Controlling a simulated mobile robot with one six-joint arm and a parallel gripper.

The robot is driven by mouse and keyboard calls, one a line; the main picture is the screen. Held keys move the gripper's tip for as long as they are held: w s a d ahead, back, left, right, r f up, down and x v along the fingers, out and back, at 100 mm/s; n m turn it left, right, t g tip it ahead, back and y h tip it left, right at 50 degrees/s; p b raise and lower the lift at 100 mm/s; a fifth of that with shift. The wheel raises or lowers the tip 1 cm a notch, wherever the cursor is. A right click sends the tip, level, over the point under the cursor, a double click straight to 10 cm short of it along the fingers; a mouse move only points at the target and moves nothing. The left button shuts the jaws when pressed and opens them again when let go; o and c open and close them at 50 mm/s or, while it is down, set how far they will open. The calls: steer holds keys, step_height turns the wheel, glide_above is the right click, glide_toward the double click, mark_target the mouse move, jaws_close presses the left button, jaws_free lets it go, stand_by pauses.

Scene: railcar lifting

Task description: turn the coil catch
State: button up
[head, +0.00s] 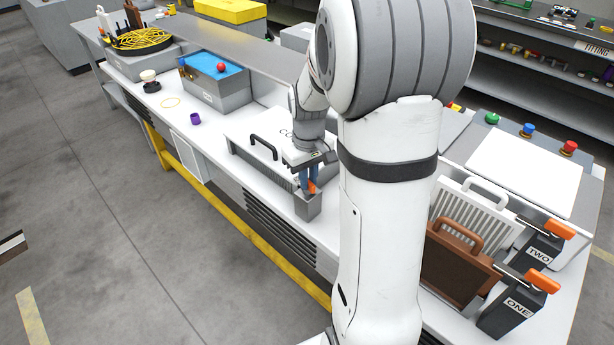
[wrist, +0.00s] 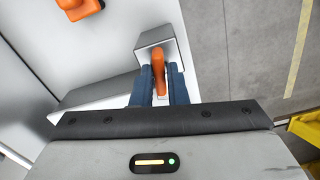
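The coil catch (head: 312,187) is an orange lever on a small grey block (head: 308,208) at the front edge of the white bench. My gripper (head: 308,180) points down at it from above. In the wrist view the orange lever (wrist: 158,72) stands between my two blue fingers (wrist: 160,84), one on each side. The fingers sit close to the lever, but I cannot tell whether both touch it. A white cover (head: 245,125) with a black handle (head: 263,146) and partly hidden lettering, "CO", lies beside the block. A second orange part (wrist: 80,8) shows at the wrist view's top left.
At the right stand a brown rack (head: 450,265), a white slotted rack (head: 475,210) and dark boxes marked ONE (head: 515,308) and TWO (head: 538,252) with orange levers. The floor in front is clear.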

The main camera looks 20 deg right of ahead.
steer(key=o, duration=0.4)
step_height(320, 180, up, 8)
steer(key=shift+f, duration=0.1)
stand_by(0.4)
stand_by(0.3)
steer(key=s+a+m+t, duration=0.1)
steer(key=s+a, duration=0.4)
steer(key=s, duration=0.3)
steer(key=s+a+r+t, duration=0.1)
steer(key=s+a, duration=0.3)
steer(key=s, duration=0.4)
steer(key=shift+a+m+t, duration=0.3)
steer(key=shift+a+m, duration=0.05)
steer(key=shift+m, duration=0.05)
